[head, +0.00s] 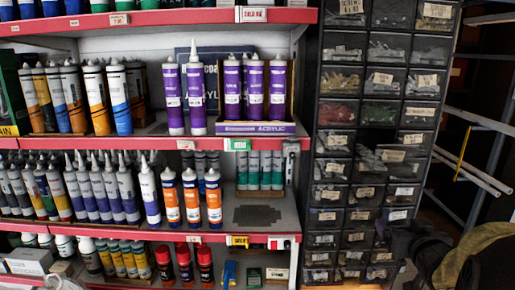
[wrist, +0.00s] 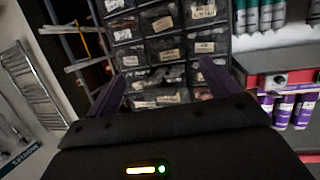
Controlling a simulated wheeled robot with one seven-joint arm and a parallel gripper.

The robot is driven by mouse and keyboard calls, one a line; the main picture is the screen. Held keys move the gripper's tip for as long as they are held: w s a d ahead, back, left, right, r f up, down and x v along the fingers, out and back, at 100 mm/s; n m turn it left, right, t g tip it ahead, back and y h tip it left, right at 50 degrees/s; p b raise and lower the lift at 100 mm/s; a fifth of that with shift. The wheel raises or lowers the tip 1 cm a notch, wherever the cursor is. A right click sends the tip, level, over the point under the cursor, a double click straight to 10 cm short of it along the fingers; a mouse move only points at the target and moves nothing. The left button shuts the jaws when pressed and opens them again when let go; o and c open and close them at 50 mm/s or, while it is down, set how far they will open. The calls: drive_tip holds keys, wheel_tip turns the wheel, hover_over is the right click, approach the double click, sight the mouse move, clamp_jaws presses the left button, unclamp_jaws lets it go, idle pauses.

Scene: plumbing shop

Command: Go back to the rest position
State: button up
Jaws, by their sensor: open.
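My gripper (wrist: 162,86) shows in the wrist view with its two dark purple fingers spread wide apart. Nothing is between them. Past the fingers is the black drawer cabinet (wrist: 158,54), which looks upside down or tilted in this view. I cannot make out the gripper in the head view. The same drawer cabinet (head: 317,165) stands right of the shelves in the head view.
Red-edged shelves (head: 240,143) hold several cartridges and bottles, including purple tubes (head: 196,95) and orange ones (head: 191,198). A grey metal rack (head: 480,165) stands at the right. Dark and olive curved shapes (head: 475,255) fill the lower right corner.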

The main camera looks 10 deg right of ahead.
drive_tip(key=a+f+g+y, duration=0.2)
drive_tip(key=a+f+g, duration=0.4)
drive_tip(key=a+f, duration=0.6)
drive_tip(key=s+a+f+n+g+y, duration=0.2)
drive_tip(key=s+a+f+g, duration=0.3)
drive_tip(key=a, duration=0.7)
drive_tip(key=s+f+n, duration=0.1)
drive_tip(key=s+f, duration=0.1)
drive_tip(key=s, duration=0.2)
drive_tip(key=shift+s+a+f+g, duration=0.15)
drive_tip(key=shift+s+a+g, duration=0.25)
drive_tip(key=shift+w+d, duration=0.1)
drive_tip(key=shift+w, duration=0.05)
